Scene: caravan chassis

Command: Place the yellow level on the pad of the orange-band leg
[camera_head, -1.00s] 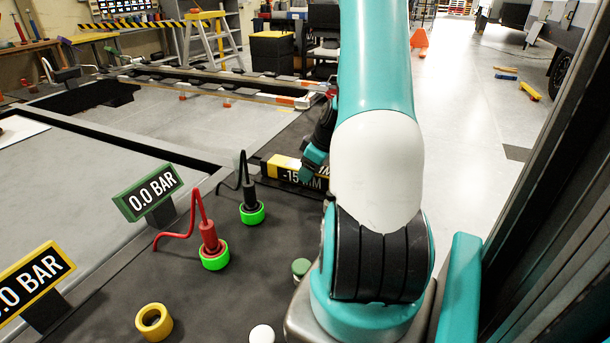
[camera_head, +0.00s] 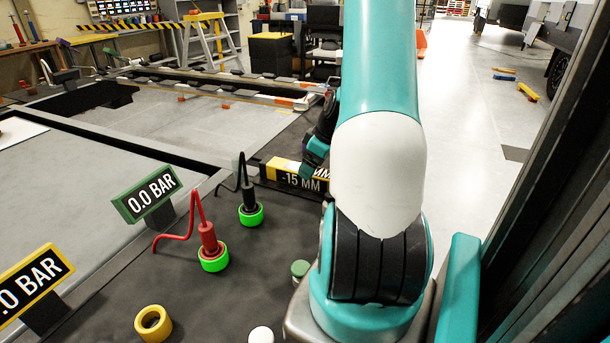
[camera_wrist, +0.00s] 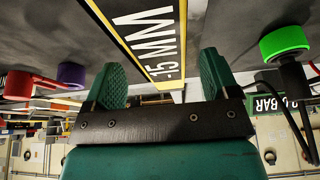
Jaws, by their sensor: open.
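A yellow-edged black bar reading "-15 MM" (camera_head: 300,180) lies on the dark deck beneath my gripper. It looks like a level, but I cannot tell for certain that it is the yellow level. It also shows large in the wrist view (camera_wrist: 150,40), beyond and between my fingers. My gripper (camera_wrist: 163,80) is open, with its two green fingers apart and nothing seen held between them. In the head view my gripper (camera_head: 316,150) is partly hidden by my arm. Small orange bands (camera_head: 303,102) show on a rail behind; I cannot make out an orange-band leg or its pad.
Red (camera_head: 209,245) and black (camera_head: 250,205) plugs stand in green rings left of my arm. Yellow ring (camera_head: 153,322) and "0.0 BAR" sign (camera_head: 150,195) stand further left. A purple ring (camera_wrist: 71,75) is near my finger. Yellow bar (camera_head: 528,91) lies on the right floor.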

